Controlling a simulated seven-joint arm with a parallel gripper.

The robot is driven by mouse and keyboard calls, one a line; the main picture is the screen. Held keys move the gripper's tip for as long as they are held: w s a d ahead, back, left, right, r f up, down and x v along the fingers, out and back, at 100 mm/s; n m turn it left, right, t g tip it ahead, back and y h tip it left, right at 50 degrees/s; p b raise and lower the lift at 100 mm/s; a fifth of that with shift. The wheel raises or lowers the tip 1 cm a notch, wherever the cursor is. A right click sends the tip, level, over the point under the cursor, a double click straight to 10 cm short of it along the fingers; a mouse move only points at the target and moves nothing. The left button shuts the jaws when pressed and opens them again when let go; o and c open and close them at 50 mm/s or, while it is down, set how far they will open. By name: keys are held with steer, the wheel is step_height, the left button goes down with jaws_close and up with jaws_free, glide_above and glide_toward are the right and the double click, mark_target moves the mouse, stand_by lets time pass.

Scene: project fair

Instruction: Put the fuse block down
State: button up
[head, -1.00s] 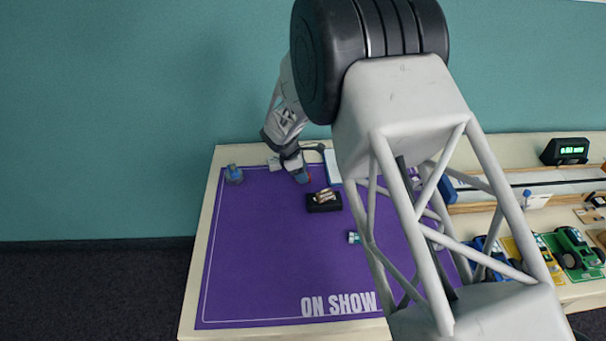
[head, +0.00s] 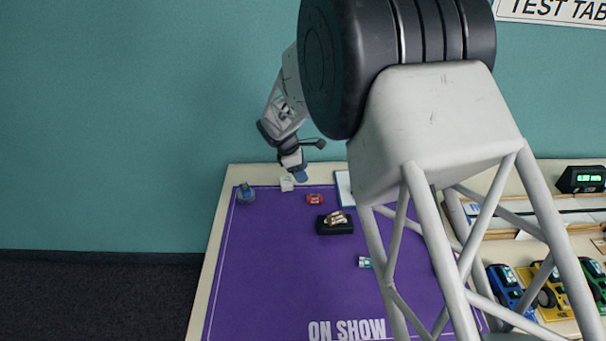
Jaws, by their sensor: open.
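A small red block with a pale mark (head: 315,199), which I take to be the fuse block, lies on the purple mat (head: 270,280) near its back edge. Nothing holds it. My gripper (head: 300,177) is above the back edge of the mat, to the left of and behind the red block, and apart from it. It is open and looks empty; its fingertips are small in the head view.
A black stand with a gold and silver piece (head: 335,227) sits in front of the red block. A blue-grey item (head: 246,195), a white piece (head: 287,184) and a small teal-white part (head: 364,262) are nearby. Toy vehicles (head: 508,290) stand at right. The mat's left front is clear.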

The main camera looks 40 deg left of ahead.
stand_by(0.9)
steer(key=w+d+r+m+g, duration=0.1)
steer(key=w+d+r+m, duration=0.25)
steer(key=d+r, duration=0.45)
steer(key=w+d+r+m, duration=0.2)
steer(key=w+d+r, duration=0.25)
steer(key=d, duration=0.75)
steer(key=s+d+r+m+y, duration=0.1)
steer(key=d+r+m, duration=0.35)
steer(key=d, duration=0.75)
steer(key=s+d+r+m, duration=0.1)
steer(key=d+r+m, duration=0.35)
steer(key=d, duration=0.75)
steer(key=s+d+r+m+y, duration=0.1)
steer(key=s+d+r+m, duration=0.15)
steer(key=s+d, duration=0.45)
steer(key=s+d+r+m, duration=0.2)
steer(key=s+d+r, duration=0.15)
steer(key=d, duration=0.85)
steer(key=s+d+f+m+y, duration=0.1)
steer(key=s+d+f+m, duration=0.1)
steer(key=s+d+m, duration=0.6)
steer(key=s+d, duration=0.4)
steer(key=s, duration=0.5)
steer(key=shift+s+d+f, duration=0.15)
steer(key=shift+d, duration=0.25)
